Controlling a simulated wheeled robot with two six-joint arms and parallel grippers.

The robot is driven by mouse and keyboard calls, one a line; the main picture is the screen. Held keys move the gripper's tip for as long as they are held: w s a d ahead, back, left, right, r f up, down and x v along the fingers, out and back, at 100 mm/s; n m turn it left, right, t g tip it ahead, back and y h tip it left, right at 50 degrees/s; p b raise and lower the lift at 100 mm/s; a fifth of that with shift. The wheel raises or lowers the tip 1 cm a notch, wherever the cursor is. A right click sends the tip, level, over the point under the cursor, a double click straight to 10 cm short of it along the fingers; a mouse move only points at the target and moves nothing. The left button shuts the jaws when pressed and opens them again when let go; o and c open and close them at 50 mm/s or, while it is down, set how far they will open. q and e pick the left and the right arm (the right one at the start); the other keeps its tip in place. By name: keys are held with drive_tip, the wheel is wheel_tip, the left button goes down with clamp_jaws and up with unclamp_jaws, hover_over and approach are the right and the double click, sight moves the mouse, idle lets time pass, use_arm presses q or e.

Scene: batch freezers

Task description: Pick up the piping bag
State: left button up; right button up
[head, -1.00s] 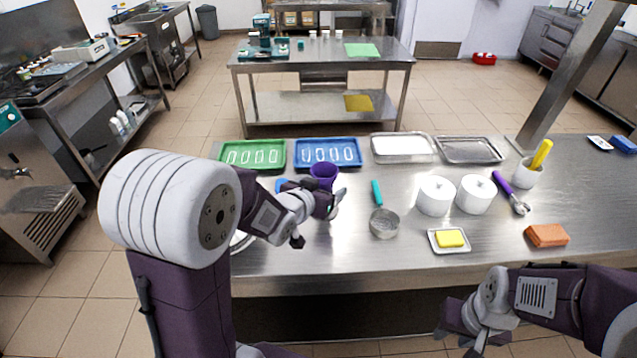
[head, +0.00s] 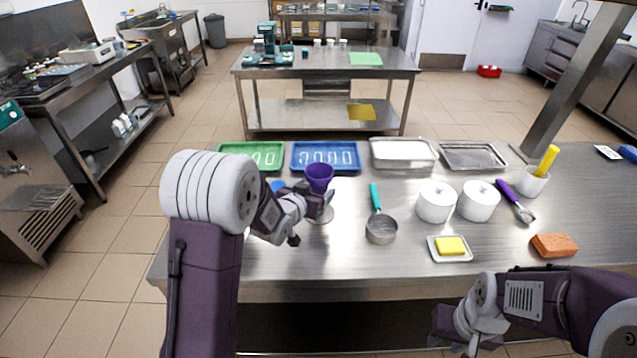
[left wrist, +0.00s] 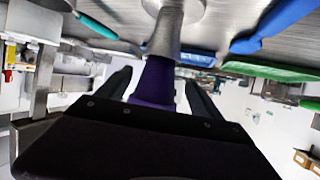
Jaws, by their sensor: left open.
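The purple piping bag (head: 319,177) stands upright, wide end up, in a grey metal holder (head: 322,215) on the near table, in front of the blue tray. My left gripper (head: 327,203) is at the bag's lower part, just above the holder. In the left wrist view the purple bag (left wrist: 155,80) lies between the two open fingers, with the tapered metal holder (left wrist: 172,32) beyond it. I cannot tell whether either finger touches the bag. My right gripper (head: 455,335) hangs low in front of the table's front edge; its finger opening is unclear.
A green tray (head: 252,144) and a blue tray (head: 325,145) lie behind the bag. A teal-handled scoop (head: 381,229), white lidded pots (head: 436,204), a butter dish (head: 450,259) and an orange sponge (head: 554,245) stand to the right. A blue thing (head: 278,186) is left of the bag.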

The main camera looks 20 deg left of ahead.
use_arm(q)
drive_tip(key=x, duration=0.3)
drive_tip(key=shift+d, duration=0.2)
drive_tip(key=shift+w+f, duration=0.25)
drive_tip(key=shift+w, duration=0.1)
drive_tip(key=shift+s, duration=0.1)
drive_tip(key=shift+s+r, duration=0.1)
drive_tip(key=shift+r, duration=0.05)
drive_tip(key=c, duration=1.4)
